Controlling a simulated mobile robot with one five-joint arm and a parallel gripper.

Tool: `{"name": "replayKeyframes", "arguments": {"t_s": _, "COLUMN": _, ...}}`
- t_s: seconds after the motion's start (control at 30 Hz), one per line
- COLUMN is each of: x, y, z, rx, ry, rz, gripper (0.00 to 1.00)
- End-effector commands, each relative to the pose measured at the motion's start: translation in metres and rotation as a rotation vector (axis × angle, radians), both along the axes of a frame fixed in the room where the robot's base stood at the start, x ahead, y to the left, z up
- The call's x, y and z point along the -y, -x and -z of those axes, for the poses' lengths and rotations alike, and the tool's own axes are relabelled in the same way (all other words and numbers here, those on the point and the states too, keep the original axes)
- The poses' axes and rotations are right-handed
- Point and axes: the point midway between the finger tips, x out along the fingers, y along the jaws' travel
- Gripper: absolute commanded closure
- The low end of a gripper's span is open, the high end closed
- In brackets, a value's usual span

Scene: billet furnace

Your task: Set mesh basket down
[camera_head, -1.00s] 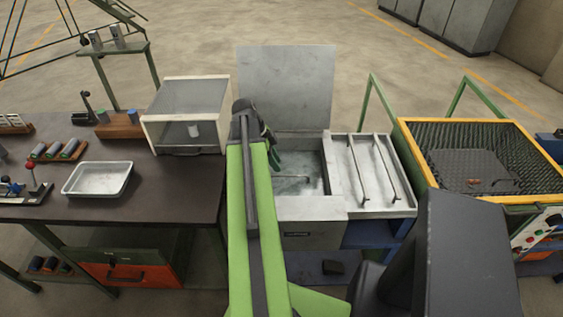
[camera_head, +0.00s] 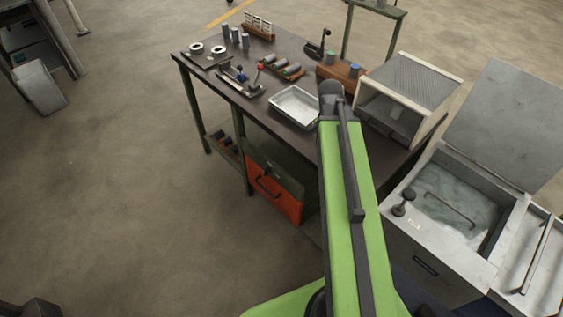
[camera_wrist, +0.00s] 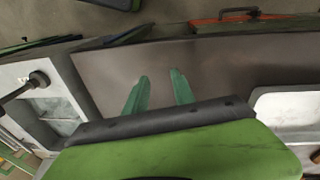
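No mesh basket can be made out for certain. In the head view, a thin bar handle (camera_head: 450,209) shows in the murky liquid of the open tank (camera_head: 423,237); I cannot tell whether a basket is under it. In the wrist view, my gripper (camera_wrist: 160,90) has its two green fingers apart with nothing between them. It is over the dark bench top (camera_wrist: 225,65), between the tank at left (camera_wrist: 85,85) and a white tray at right (camera_wrist: 285,110). In the head view my own arm hides the gripper.
The bench holds the shallow tray (camera_head: 295,107), a white-framed box with a mesh top (camera_head: 408,95), a wooden block and several small parts. An orange drawer (camera_head: 272,190) is below. The tank's lid (camera_head: 510,125) stands raised.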

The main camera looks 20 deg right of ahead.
Motion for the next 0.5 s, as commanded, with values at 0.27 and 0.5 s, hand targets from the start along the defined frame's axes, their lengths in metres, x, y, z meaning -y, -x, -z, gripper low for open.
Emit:
{"name": "replayKeyframes", "arguments": {"t_s": 0.27, "x": -0.222, "y": -0.038, "z": 0.003, "rx": 0.000, "ry": -0.143, "rz": -0.949, "gripper": 0.69}}
{"name": "replayKeyframes", "arguments": {"t_s": 0.5, "x": -0.254, "y": -0.037, "z": 0.003, "rx": 0.002, "ry": -0.163, "rz": -1.096, "gripper": 0.69}}
